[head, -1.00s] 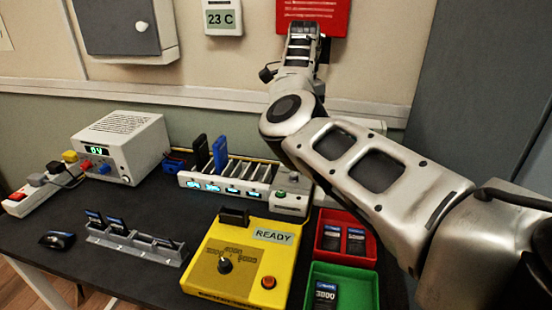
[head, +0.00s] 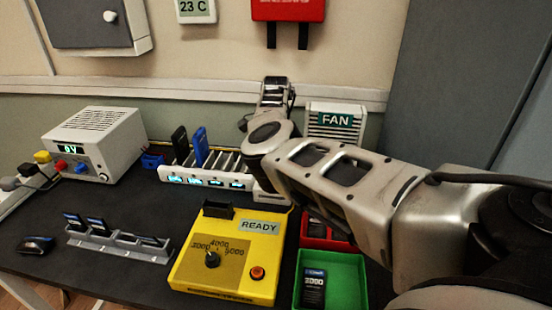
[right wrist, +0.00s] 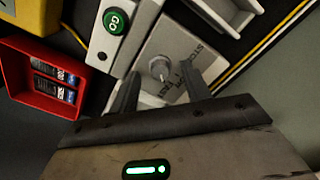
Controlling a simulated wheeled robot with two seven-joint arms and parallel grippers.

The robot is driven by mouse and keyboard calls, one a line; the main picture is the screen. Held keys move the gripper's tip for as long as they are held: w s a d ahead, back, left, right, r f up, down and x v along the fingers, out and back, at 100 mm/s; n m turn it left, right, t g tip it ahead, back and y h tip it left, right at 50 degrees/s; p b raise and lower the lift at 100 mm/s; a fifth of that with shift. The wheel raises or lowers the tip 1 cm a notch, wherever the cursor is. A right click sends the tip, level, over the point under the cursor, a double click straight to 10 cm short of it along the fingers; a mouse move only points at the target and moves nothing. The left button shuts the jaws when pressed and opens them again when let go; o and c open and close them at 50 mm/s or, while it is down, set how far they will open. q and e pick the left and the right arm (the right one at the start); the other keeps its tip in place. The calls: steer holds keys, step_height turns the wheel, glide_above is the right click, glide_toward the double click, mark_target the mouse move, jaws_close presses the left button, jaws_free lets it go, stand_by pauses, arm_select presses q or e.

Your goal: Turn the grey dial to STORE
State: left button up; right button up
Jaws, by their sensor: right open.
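The grey dial (right wrist: 160,66) shows in the right wrist view as a small round knob on a grey plate (right wrist: 150,98). Printed lettering stands beside it, too small and turned to read surely. I cannot tell which mark the dial points at. My right gripper (right wrist: 161,78) is open, with one finger on each side of the dial in the picture. Nothing is clearly between the fingers, and I cannot tell how far off the dial is. In the head view my right arm hides the dial and the gripper. My left gripper is not in view.
A white unit with a green button (right wrist: 115,21) sits beside the dial plate. A red tray (right wrist: 38,82) with dark packs is at left in the wrist view. The head view shows a yellow box (head: 228,285), green tray (head: 345,262), charger rack (head: 210,183) and fan (head: 336,120).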

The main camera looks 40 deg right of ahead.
steer(key=shift+f, duration=0.45)
steer(key=shift+c, duration=0.3)
steer(key=c, duration=0.9)
